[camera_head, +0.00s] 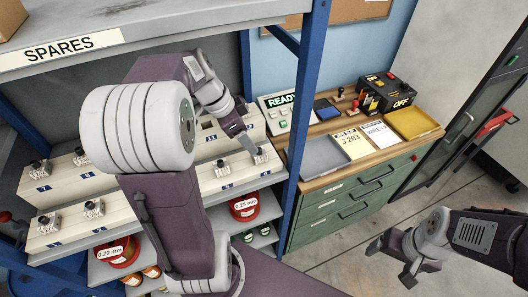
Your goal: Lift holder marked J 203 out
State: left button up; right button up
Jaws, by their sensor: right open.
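A yellow card (354,143) on the green cabinet reads "J 203". Several small holders with dark knobs stand on pale blocks in the blue-framed shelf, such as one at the left (93,209) and one at the right (261,156). Their tags are too small to read, so I cannot tell which is J 203. My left gripper (246,142) reaches down into the shelf, close by the right-hand holder. I cannot tell whether they touch or whether its jaws are shut. My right gripper (391,263) is open and empty above the floor at the lower right.
The "SPARES" shelf board (180,37) overhangs the blocks, and a blue post (305,110) stands right of them. Red spools (244,207) sit below. The cabinet top holds a grey tray (322,157), a yellow tray (412,123) and a "READY" box (285,109).

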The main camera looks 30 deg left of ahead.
aim_at(259, 156)
pick_arm(q)
jog(key=x, duration=0.4)
jog(key=shift+w+d, duration=0.1)
jog(key=shift+w, duration=0.05)
jog(key=x, duration=0.1)
jog(key=p+x, duration=0.1)
jog(key=x, duration=0.2)
jog(key=shift+s+f, duration=0.2)
jog(key=shift+s, duration=0.05)
jog(key=shift+w+f, duration=0.35)
jog(key=shift+w, duration=0.05)
jog(key=shift+s+r, duration=0.1)
jog(key=shift+s, duration=0.1)
jog(key=c, duration=0.8)
jog(key=shift+w, duration=0.1)
grip_shut()
